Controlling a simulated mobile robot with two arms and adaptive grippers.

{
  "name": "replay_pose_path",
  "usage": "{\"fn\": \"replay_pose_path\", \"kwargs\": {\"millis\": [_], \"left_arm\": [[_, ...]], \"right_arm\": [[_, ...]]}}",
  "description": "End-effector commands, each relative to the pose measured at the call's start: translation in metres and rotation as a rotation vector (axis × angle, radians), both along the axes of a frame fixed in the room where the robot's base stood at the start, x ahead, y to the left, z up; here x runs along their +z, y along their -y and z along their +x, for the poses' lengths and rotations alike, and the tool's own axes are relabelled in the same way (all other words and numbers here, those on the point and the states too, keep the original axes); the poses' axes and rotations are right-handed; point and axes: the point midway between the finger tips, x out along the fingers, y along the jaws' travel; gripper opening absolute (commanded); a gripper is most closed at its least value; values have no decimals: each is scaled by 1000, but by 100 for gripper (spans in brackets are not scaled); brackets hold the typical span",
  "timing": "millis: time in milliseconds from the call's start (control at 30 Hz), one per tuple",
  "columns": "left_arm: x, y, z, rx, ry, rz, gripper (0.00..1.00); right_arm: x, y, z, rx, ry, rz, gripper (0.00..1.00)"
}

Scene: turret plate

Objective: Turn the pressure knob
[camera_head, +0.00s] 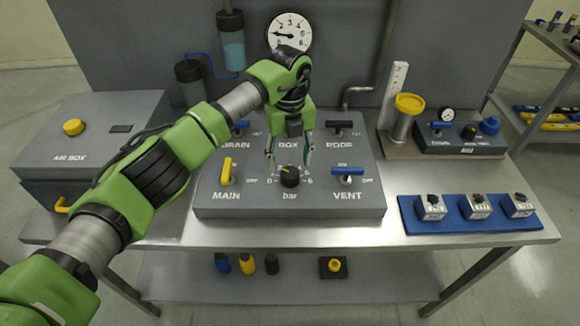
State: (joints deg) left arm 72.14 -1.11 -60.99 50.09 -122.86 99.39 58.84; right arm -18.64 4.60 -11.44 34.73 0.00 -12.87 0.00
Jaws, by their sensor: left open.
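The black pressure knob (290,177) sits at the front centre of the grey control panel (290,211), above the label "bar" and within a printed number scale. My left gripper (289,162) points down over the panel, open. Its two thin fingers are on the left and right of the knob's top. I cannot tell whether they touch it or how far down they reach. The round white gauge (290,33) on the back wall has its needle pointing left, towards the low end. My right gripper is not in view.
A yellow MAIN lever (226,171) and a blue VENT lever (347,171) flank the knob. The air box (91,137) is at left. A blue tray (409,223) with small blocks lies at right.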

Motion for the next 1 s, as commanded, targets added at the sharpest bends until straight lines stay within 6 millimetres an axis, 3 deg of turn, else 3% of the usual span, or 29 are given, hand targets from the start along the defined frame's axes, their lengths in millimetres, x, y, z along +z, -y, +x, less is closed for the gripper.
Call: {"fn": "replay_pose_path", "kwargs": {"millis": [200, 267, 667, 700, 833, 1000], "left_arm": [[-36, 1, -1, 0, -3, -2, 52], [-42, 1, -1, 0, -2, -3, 52], [-53, 1, 0, -1, 1, -2, 52], [-53, 1, 0, -1, 1, -2, 50], [-53, 1, 0, -1, 1, -2, 16], [-53, 1, 0, -2, 1, -2, 14]], "right_arm": [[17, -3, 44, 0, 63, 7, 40], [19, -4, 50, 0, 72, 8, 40], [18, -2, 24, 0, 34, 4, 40], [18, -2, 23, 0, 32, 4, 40], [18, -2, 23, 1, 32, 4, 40], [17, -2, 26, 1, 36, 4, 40]]}}
